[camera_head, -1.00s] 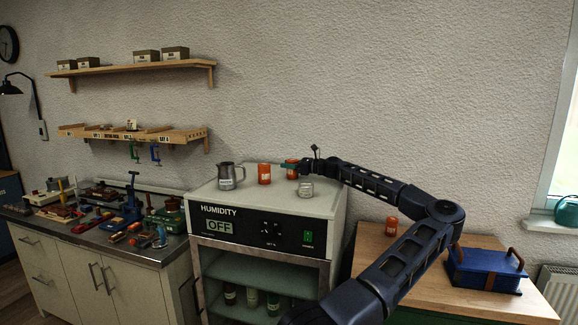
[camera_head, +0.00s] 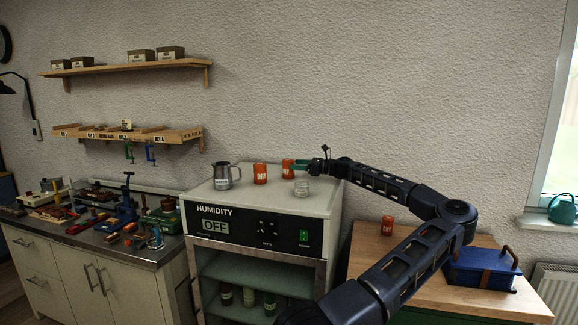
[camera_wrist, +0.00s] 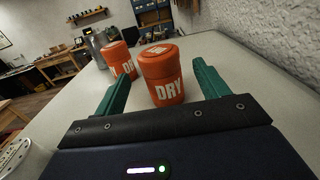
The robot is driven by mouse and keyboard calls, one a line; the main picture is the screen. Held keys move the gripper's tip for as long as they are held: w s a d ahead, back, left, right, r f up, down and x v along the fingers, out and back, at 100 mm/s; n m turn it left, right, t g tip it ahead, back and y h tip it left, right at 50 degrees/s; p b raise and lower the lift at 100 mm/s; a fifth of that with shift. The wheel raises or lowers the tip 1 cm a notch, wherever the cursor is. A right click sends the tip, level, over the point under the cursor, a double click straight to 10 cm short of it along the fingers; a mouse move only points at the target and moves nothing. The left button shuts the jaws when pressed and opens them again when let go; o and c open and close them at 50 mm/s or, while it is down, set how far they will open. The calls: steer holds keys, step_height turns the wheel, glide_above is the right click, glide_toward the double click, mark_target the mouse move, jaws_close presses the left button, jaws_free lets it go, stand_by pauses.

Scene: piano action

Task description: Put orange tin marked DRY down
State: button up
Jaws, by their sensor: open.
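The orange tin marked DRY (camera_wrist: 162,82) stands upright on the pale top of the humidity cabinet (camera_head: 212,198). In the wrist view it is between the two green fingers of my gripper (camera_wrist: 162,88), with a gap on each side. The fingers are open and do not touch it. In the head view the tin (camera_head: 288,168) is at the tip of my gripper (camera_head: 299,165), partly hidden by the fingers.
Another orange tin (camera_head: 260,173) stands just left, with a metal jug (camera_head: 222,176) beyond it. A small clear jar (camera_head: 302,187) stands in front of my gripper. On the wooden table are a third orange tin (camera_head: 387,225) and a blue box (camera_head: 482,268).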

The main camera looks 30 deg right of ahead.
steer(key=shift+v, duration=2.7)
steer(key=shift+a, duration=0.1)
